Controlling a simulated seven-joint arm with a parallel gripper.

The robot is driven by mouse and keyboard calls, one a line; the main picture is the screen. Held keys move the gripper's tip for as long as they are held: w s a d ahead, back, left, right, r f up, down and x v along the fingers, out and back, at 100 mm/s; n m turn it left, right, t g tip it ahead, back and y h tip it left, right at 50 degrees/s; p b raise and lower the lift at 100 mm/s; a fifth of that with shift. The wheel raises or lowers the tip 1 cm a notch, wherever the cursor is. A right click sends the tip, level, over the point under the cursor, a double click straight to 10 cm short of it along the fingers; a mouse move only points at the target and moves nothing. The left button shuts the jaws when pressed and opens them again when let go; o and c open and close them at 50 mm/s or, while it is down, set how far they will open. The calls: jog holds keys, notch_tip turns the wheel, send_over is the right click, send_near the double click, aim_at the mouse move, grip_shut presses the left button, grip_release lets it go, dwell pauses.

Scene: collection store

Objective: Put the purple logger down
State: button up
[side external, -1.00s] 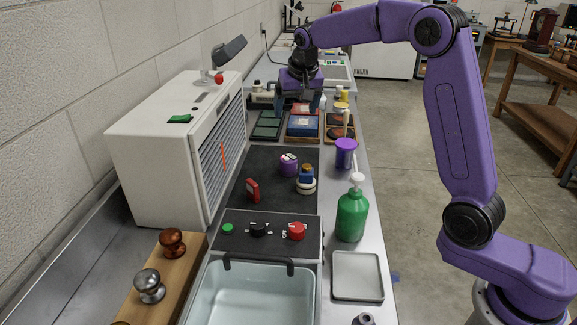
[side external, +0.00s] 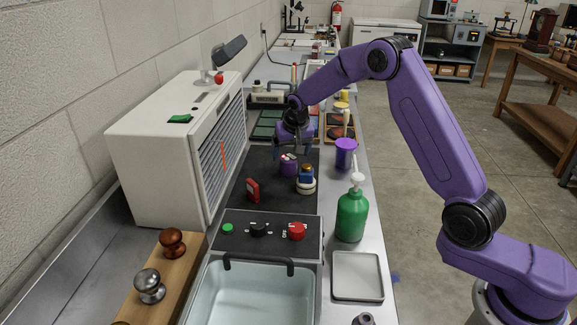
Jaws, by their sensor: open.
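The purple logger (side external: 288,168) is a small round purple body with white marks on top. It sits on the black mat (side external: 285,204) in the middle of the bench. My gripper (side external: 293,150) is open, pointing down, just above and behind the logger as seen from this camera. I cannot tell whether its fingers are around the logger or only behind it.
A blue and yellow item on a white round base (side external: 306,182) stands close to the logger's right. A purple cup (side external: 345,152) and a green pump bottle (side external: 352,214) are to the right. A white cabinet (side external: 160,150) borders the left.

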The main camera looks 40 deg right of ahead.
aim_at(288, 158)
jog(key=shift+x, duration=3.1)
jog(key=shift+w, duration=0.15)
